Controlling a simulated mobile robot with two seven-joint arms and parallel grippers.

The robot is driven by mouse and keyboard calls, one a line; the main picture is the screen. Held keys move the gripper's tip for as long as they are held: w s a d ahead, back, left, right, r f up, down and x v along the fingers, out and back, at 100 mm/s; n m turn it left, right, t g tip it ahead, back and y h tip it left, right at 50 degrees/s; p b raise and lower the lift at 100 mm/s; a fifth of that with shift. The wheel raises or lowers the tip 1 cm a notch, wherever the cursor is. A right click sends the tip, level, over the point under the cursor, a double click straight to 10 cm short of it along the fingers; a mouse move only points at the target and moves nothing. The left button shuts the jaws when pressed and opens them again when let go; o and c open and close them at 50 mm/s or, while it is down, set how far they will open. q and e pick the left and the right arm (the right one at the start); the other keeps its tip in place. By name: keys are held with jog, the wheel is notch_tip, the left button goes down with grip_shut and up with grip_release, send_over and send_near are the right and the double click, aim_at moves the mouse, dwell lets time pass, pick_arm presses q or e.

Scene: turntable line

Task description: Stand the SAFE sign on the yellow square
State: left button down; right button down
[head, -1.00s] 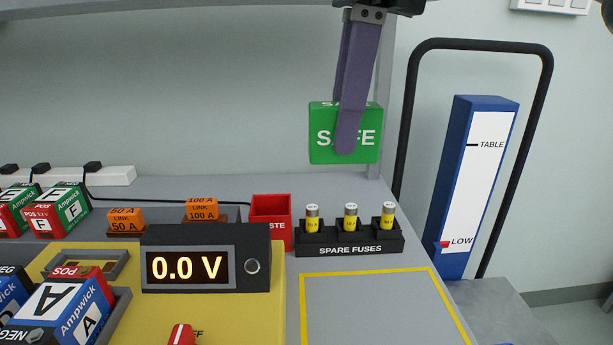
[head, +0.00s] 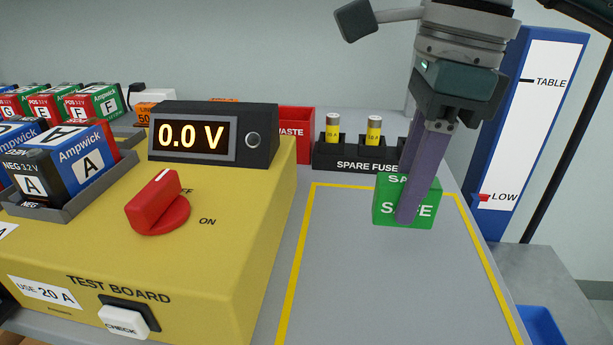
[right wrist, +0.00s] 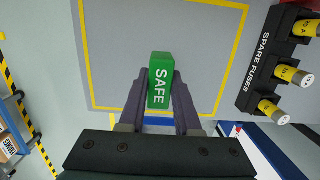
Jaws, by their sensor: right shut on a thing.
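The green SAFE sign (head: 386,207) is held in my right gripper (head: 412,216), whose purple fingers are shut on its sides. In the head view it is upright, in front of the far part of the yellow square (head: 295,265), a yellow outline on the grey table. In the right wrist view the sign (right wrist: 160,82) sits between the fingers, against the area inside the yellow outline (right wrist: 84,50). I cannot tell whether its base touches the table. My left gripper is not in view.
The SPARE FUSES holder (head: 350,158) stands just behind the square, with the red waste bin (head: 296,135) beside it. The yellow test board (head: 225,265) with its red knob (head: 157,205) stands left. A blue lift gauge (head: 575,55) stands right. The square's inside looks clear.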

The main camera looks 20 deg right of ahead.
aim_at(400, 227)
notch_tip(400, 227, down, 5)
jog(key=shift+f+b, duration=0.1)
jog(key=shift+b, duration=0.35)
jog(key=shift+f, duration=0.1)
jog(key=c, duration=0.6)
grip_release()
jog(key=shift+r, duration=0.4)
jog(key=r, duration=0.3)
jog(key=d+r+p, duration=0.1)
jog(key=r, duration=0.3)
jog(key=r+p, duration=0.1)
jog(key=r, duration=0.3)
jog(key=shift+s+d+r, duration=0.15)
jog(key=shift+s+r, duration=0.1)
jog(key=shift+s, duration=0.15)
